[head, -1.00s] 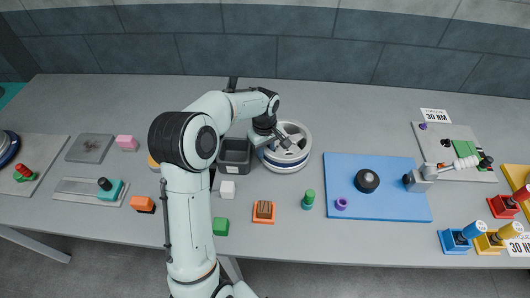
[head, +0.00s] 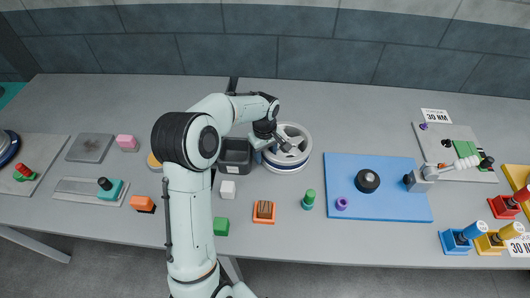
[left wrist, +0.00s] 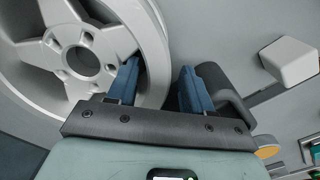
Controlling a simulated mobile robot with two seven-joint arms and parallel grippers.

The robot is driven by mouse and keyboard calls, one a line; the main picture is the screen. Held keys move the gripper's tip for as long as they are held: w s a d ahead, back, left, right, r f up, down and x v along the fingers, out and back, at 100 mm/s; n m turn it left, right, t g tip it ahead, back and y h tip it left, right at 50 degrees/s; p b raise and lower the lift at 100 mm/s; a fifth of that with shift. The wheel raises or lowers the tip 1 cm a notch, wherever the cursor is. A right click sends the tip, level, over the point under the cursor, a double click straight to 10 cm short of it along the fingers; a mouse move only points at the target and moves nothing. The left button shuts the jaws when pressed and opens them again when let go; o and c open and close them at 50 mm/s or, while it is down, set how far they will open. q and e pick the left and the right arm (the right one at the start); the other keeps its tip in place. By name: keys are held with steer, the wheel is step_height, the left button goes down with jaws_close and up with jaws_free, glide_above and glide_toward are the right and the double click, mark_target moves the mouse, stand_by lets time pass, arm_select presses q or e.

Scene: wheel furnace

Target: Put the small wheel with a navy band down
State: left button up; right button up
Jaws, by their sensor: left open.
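The silver spoked wheel with a navy band around its side (head: 293,163) lies flat on the grey table, near the middle of the head view. It also fills the upper left of the left wrist view (left wrist: 110,40), where its spokes and hub holes face up. My left gripper (head: 274,143) is at the wheel's left side. In the left wrist view its two blue fingers (left wrist: 160,85) stand apart, one over the wheel's face and the other outside the rim. Whether they touch the rim cannot be told. My right gripper is not in view.
A dark grey bin (head: 235,152) stands close to the wheel's left. A white block (head: 227,189), an orange tray (head: 264,212) and a green-topped peg (head: 309,198) are in front. A blue board (head: 400,195) lies to the right. The table behind the wheel is clear.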

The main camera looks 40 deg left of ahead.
arm_select(q)
steer(key=shift+r, duration=0.1)
steer(key=shift+r, duration=0.3)
step_height(320, 180, up, 12)
steer(key=p, duration=0.1)
steer(key=shift+f, duration=0.25)
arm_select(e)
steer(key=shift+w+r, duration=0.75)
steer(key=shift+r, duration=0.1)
arm_select(q)
steer(key=shift+s, duration=0.1)
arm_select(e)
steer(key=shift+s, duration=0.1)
